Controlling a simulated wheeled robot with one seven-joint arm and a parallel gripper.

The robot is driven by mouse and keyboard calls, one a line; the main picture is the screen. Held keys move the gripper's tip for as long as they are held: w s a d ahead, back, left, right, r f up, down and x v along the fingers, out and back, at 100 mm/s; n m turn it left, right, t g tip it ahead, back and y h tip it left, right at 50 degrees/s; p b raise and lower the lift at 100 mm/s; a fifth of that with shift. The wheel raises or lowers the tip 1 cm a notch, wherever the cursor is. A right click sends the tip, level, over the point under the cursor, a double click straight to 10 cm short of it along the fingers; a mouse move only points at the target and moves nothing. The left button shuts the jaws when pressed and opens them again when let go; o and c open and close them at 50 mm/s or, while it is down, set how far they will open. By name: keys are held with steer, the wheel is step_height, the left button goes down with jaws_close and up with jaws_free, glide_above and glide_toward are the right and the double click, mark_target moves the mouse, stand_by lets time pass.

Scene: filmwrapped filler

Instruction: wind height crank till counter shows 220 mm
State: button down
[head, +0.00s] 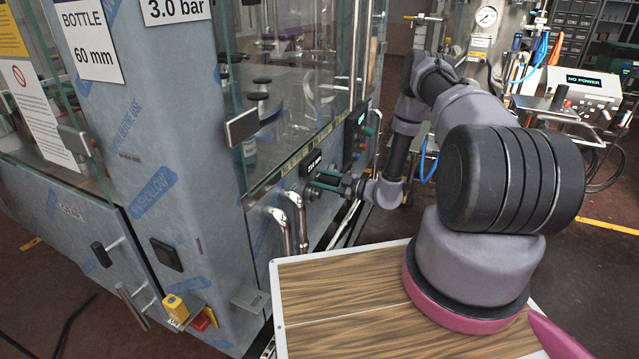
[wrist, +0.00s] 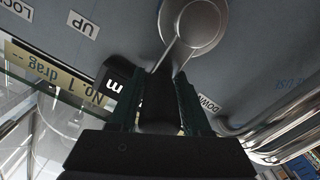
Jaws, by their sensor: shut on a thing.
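The height crank shows in the wrist view as a round silver hub (wrist: 200,24) with a short arm running to a black knob (wrist: 158,98). My gripper (wrist: 157,100) has its dark green fingers on either side of that knob and is shut on it. In the head view my gripper (head: 328,180) is at the front panel of the machine, and its fingers cover most of the crank. The counter (head: 312,163) is a small black window just above my gripper. Its digits seem to read 214 mm, but they are tiny. In the wrist view the counter (wrist: 115,84) is mostly hidden, with only an "m" showing.
Labels UP (wrist: 83,24) and DOWN (wrist: 209,103) flank the crank. Bent metal pipes (head: 290,218) stick out just below left of my gripper. Glass guards (head: 290,90) rise above the panel. A bench unit (head: 585,85) showing NO POWER stands at the back right.

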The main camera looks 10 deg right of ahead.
steer(key=shift+w+d+m, duration=0.55)
steer(key=shift+w+m, duration=0.05)
steer(key=shift+m, duration=0.3)
steer(key=c, duration=0.5)
jaws_free()
steer(key=shift+f, duration=0.1)
steer(key=shift+s, duration=0.1)
steer(key=v, duration=1)
steer(key=shift+s+d, duration=0.2)
